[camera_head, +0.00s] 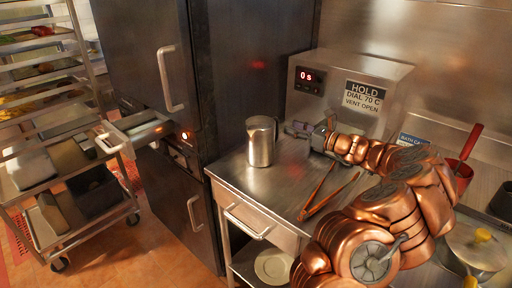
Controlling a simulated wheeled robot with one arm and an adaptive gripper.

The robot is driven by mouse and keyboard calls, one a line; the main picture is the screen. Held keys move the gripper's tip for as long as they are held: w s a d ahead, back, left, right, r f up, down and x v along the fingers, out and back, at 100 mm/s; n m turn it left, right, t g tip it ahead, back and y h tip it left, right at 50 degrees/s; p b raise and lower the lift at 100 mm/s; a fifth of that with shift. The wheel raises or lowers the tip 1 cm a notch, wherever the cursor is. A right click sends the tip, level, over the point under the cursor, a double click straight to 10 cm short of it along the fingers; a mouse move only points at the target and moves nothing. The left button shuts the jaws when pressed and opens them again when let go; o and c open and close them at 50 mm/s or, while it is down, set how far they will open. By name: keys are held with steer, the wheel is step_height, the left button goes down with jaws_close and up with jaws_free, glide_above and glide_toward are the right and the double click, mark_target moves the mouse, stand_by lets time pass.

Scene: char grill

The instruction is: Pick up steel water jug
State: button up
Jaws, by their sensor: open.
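The steel water jug (261,141) stands upright on the steel counter (236,168), left of the middle of the view, near the dark cabinet. My gripper (290,129) is at the end of my copper-coloured arm, just to the right of the jug. Its fingers point left toward the jug and are apart, with nothing seen between them. A small gap seems to lie between the fingertips and the jug; whether they touch is hard to tell.
Tongs (327,193) lie on the counter in front of my arm. A steel box with a display (341,88) stands behind my gripper. A tall dark cabinet (240,75) borders the counter on the left. A red-handled tool (470,142) stands at the right. A trolley (70,215) is far left.

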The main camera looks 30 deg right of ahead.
mark_target(277, 127)
steer(key=f, duration=0.1)
steer(key=f+b, duration=0.1)
steer(key=shift+w+d+f, duration=0.4)
steer(key=shift+x, duration=1.5)
steer(key=shift+d+p+x, duration=0.15)
steer(key=shift+p+x, duration=0.2)
steer(key=shift+x, duration=0.9)
steer(key=shift+d+p+x, duration=0.15)
steer(key=shift+p+x, duration=0.15)
steer(key=shift+x, duration=1)
steer(key=shift+w+f, duration=0.1)
steer(key=shift+f, duration=0.1)
steer(key=shift+c, duration=0.4)
jaws_close()
